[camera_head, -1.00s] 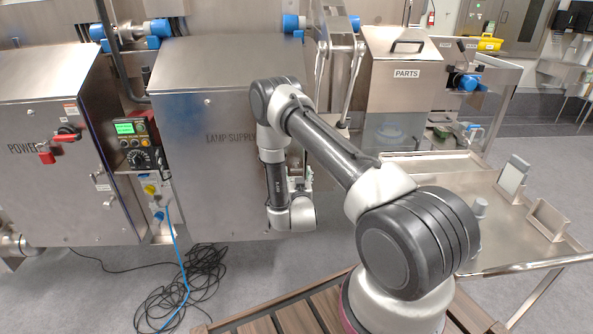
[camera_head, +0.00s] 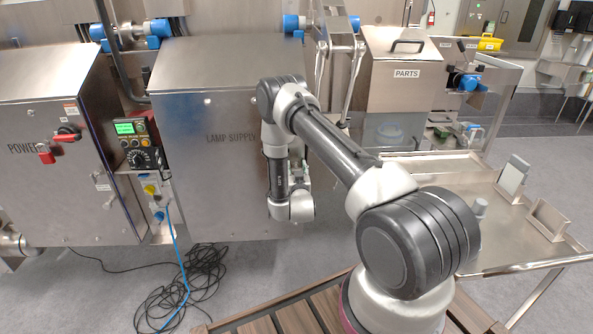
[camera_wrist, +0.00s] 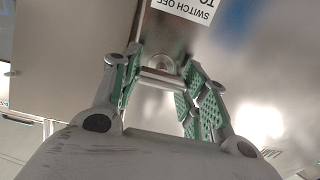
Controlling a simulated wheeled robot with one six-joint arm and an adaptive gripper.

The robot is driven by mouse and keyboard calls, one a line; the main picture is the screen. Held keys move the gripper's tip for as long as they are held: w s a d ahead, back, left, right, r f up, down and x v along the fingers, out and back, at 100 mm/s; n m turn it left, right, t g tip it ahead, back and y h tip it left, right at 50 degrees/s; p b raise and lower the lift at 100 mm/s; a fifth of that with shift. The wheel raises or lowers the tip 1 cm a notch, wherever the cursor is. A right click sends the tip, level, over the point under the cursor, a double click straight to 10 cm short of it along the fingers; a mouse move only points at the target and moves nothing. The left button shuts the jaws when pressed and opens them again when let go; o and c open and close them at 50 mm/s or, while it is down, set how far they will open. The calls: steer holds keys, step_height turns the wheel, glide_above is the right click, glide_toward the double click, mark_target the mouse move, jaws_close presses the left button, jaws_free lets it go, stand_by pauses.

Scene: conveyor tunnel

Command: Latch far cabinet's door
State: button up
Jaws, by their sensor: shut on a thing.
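The LAMP SUPPLY cabinet (camera_head: 200,120) stands in the middle of the head view, with its broad steel front looking flush. My arm reaches to its right-hand edge, and my wrist hides most of my gripper there. In the wrist view, my gripper (camera_wrist: 160,62) has its green-padded fingers on both sides of a small metal latch handle (camera_wrist: 160,80) and is shut on it. A round boss shows just behind the handle, on a steel face below a "SWITCH OFF" label (camera_wrist: 185,8). Whether the latch is engaged cannot be told.
The POWER cabinet (camera_head: 45,170) with red switches stands at left, and a control box (camera_head: 137,143) hangs between the cabinets. Coiled black cable (camera_head: 190,285) lies on the floor. The PARTS bin (camera_head: 400,75) and a steel cart (camera_head: 450,200) stand to the right.

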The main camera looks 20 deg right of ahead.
steer(key=shift+m, duration=0.4)
steer(key=m, duration=0.3)
steer(key=shift+d+m, duration=0.1)
steer(key=shift+m, duration=0.2)
steer(key=m, duration=0.4)
steer(key=shift+s+f+m, duration=0.1)
steer(key=shift+m, duration=0.2)
steer(key=m, duration=0.4)
steer(key=shift+d+f+m, duration=0.1)
steer(key=shift+m, duration=0.2)
steer(key=shift+f+m, duration=0.1)
steer(key=shift+m, duration=2)
steer(key=o, duration=1)
steer(key=shift+o, duration=0.2)
